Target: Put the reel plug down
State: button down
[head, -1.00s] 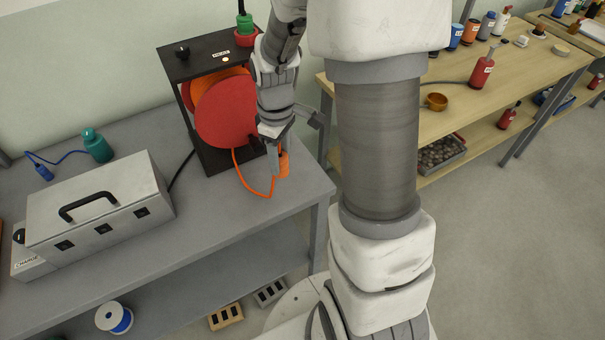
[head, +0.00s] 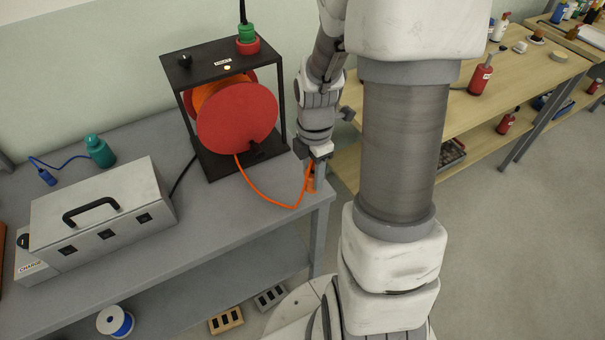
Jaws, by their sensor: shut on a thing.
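My gripper (head: 314,180) is shut on the orange reel plug (head: 310,184) at the right end of the grey bench (head: 225,222). The plug hangs point-down in the jaws, close to the bench's right edge; I cannot tell whether it touches the bench top. Its orange cable (head: 262,190) runs in a slack curve back to the red cable reel (head: 238,117). The reel sits in a black frame (head: 195,88) on the bench. The fingers hide part of the plug.
A grey metal case (head: 98,205) with a black handle stands at the left of the bench. A green bottle-shaped item (head: 99,151) with a blue lead is behind it. The bench front between case and cable is clear. A wooden bench (head: 530,75) with bottles stands at right.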

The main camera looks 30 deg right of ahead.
jog(key=w+f, duration=0.1)
jog(key=w, duration=0.1)
jog(key=w+d+f, duration=0.1)
jog(key=w+f, duration=0.1)
jog(key=w, duration=0.1)
jog(key=w+f, duration=0.2)
jog(key=w, duration=0.1)
jog(key=shift+w+d+f, duration=0.1)
jog(key=shift+w+d, duration=0.15)
jog(key=shift+d, duration=0.15)
jog(key=shift+f, duration=2)
jog(key=shift+f, duration=0.1)
jog(key=shift+f, duration=0.15)
jog(key=shift+c, duration=1.9)
grip_release()
